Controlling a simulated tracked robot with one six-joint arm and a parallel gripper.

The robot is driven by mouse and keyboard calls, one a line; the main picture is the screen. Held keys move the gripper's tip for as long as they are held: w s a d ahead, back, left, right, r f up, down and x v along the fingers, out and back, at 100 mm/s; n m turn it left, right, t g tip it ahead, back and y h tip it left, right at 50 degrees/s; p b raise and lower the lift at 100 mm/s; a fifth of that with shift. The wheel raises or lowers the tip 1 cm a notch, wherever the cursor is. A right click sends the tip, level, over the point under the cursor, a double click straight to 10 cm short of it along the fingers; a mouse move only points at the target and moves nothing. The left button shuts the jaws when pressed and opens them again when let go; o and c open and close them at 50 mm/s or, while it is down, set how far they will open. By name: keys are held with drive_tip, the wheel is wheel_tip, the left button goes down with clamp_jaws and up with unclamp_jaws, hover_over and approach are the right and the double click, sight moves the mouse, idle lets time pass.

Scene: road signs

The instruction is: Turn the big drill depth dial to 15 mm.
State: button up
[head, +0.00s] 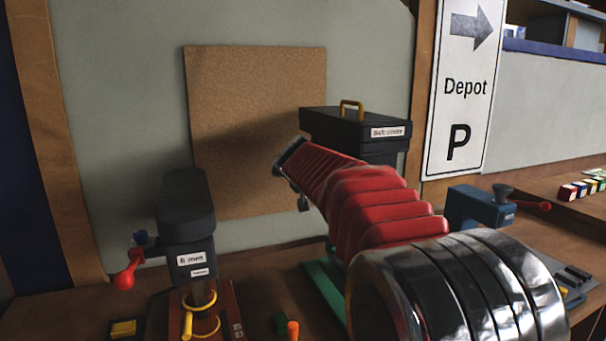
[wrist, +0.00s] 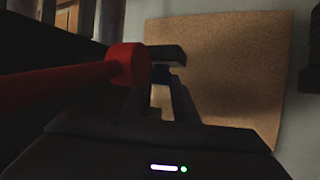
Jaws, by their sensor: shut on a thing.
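In the wrist view my gripper (wrist: 162,82) has its two fingers closing in on a small blue part (wrist: 163,72), which looks like the dial. It is shut on it. The fingers and a dark block cover most of the blue part, and no scale or number on it can be read. A red lever with a round knob (wrist: 128,64) passes close beside the fingers on the left. A green base (head: 321,284) shows partly beneath my arm.
A smaller drill (head: 188,225) labelled 6 mm stands left, with a red handle (head: 128,270). A cork board (head: 255,110) hangs on the wall.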

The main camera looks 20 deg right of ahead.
drive_tip(key=shift+w+a+m+g+h, duration=0.15)
drive_tip(key=shift+a+m+g+h, duration=0.1)
drive_tip(key=shift+m+g+h, duration=0.55)
drive_tip(key=shift+w+a+m+g+h, duration=0.1)
drive_tip(key=shift+m+g+h, duration=0.2)
drive_tip(key=shift+m+h, duration=0.35)
drive_tip(key=shift+w+a+m+g+h, duration=0.1)
drive_tip(key=shift+m+g+h, duration=0.2)
drive_tip(key=shift+m+h, duration=0.3)
drive_tip(key=shift+w+a+m+g+h, duration=0.1)
drive_tip(key=shift+m+g+h, duration=0.75)
drive_tip(key=shift+m+g, duration=0.85)
drive_tip(key=shift+m, duration=0.05)
drive_tip(key=o, duration=1.1)
drive_tip(key=shift+h, duration=0.3)
drive_tip(key=shift+c, duration=0.2)
drive_tip(key=v, duration=1.3)
drive_tip(key=shift+a, duration=0.25)
